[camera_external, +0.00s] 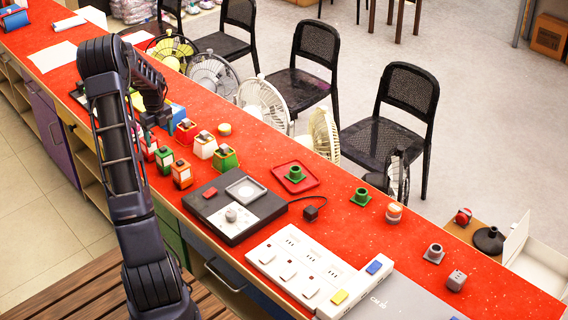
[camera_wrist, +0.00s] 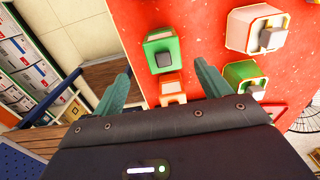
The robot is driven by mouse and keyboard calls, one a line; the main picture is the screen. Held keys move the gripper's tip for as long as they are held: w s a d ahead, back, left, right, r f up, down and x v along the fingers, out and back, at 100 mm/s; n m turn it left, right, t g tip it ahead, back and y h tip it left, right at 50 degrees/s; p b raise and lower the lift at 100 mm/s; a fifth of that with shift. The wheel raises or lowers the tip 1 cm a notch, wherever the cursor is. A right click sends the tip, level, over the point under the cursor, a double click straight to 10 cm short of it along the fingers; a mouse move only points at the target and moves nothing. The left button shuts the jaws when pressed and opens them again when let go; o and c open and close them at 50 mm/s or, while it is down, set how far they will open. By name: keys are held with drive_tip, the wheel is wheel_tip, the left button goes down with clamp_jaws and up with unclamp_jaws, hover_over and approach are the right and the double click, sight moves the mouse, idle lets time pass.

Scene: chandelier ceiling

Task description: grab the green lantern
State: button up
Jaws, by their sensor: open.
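A green lantern (camera_external: 164,160) with a pale top and dark cap stands on the red counter. In the wrist view this green lantern (camera_wrist: 162,52) lies just beyond and between my fingertips, apart from them. An orange lantern (camera_external: 182,174) stands close beside it; it also shows in the wrist view (camera_wrist: 172,88). A second lantern, green with orange sides (camera_external: 225,158), stands farther right, and in the wrist view (camera_wrist: 245,74) it is outside my right finger. My gripper (camera_wrist: 161,68) is open and empty. In the external view my gripper (camera_external: 156,118) is above and behind the lanterns, partly hidden by my arm.
A dark device (camera_external: 212,205) lies to the right. Fans (camera_external: 262,100) and black chairs (camera_external: 305,80) line the counter's far side.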

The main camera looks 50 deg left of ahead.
sight(162, 148)
wheel_tip(162, 148, down, 6)
drive_tip(key=shift+r, duration=0.25)
drive_tip(key=shift+w+d+f, duration=0.1)
drive_tip(key=shift+w+f, duration=0.05)
drive_tip(key=shift+f, duration=1.15)
drive_tip(key=shift+w+d+f, duration=0.1)
drive_tip(key=shift+f, duration=1.2)
drive_tip(key=c, duration=1.4)
drive_tip(key=shift+r, duration=0.1)
